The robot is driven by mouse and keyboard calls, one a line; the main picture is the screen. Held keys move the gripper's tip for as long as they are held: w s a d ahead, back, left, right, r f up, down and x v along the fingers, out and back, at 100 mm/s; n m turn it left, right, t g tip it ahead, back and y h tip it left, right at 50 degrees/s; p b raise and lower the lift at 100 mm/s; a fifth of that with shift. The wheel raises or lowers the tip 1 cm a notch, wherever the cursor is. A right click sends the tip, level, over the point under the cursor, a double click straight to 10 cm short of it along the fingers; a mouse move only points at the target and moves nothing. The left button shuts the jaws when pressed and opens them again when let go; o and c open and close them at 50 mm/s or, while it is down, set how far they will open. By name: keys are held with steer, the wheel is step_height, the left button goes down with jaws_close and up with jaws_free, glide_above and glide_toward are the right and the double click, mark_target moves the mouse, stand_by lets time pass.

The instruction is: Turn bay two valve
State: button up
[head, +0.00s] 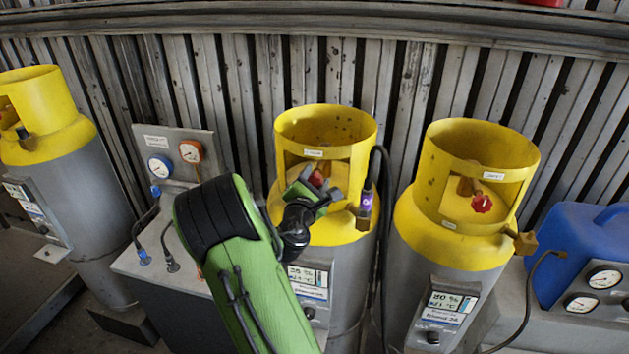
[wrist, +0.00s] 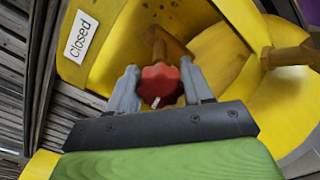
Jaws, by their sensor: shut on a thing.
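A grey cylinder with a yellow collar (head: 327,122) stands in the middle of the head view. Its red valve knob (head: 317,179) sits inside the collar opening and is partly hidden by my gripper. My gripper (head: 314,187) reaches into that opening. In the wrist view the two grey fingers of my gripper (wrist: 160,88) are shut on the red valve knob (wrist: 160,80), one on each side. A brass stem shows behind the knob. A white label reading "closed" (wrist: 82,36) is on the yellow collar. I cannot tell which bay number this cylinder has.
A second yellow-topped cylinder (head: 447,250) with a red knob (head: 482,203) stands to the right, and another (head: 62,190) at far left. A gauge panel (head: 177,150), hoses and a blue unit (head: 580,245) stand nearby. A corrugated wall is behind.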

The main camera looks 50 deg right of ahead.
steer(key=m+b, duration=0.2)
steer(key=m, duration=0.1)
steer(key=m+b, duration=0.2)
steer(key=shift+s+f+m+b, duration=0.1)
steer(key=shift+f+m+b, duration=0.1)
steer(key=shift+m+b, duration=0.15)
steer(key=m+b, duration=0.4)
steer(key=shift+f+m, duration=0.15)
steer(key=shift+m, duration=0.2)
steer(key=m+b, duration=0.5)
steer(key=b, duration=0.2)
steer(key=shift+f, duration=0.15)
steer(key=m+b, duration=0.5)
steer(key=shift+m+b, duration=0.4)
steer(key=o, duration=1)
steer(key=b+v, duration=0.1)
steer(key=v, duration=1.4)
steer(key=shift+s+a+b, duration=0.15)
steer(key=shift+a+b, duration=0.15)
steer(key=shift+a, duration=0.05)
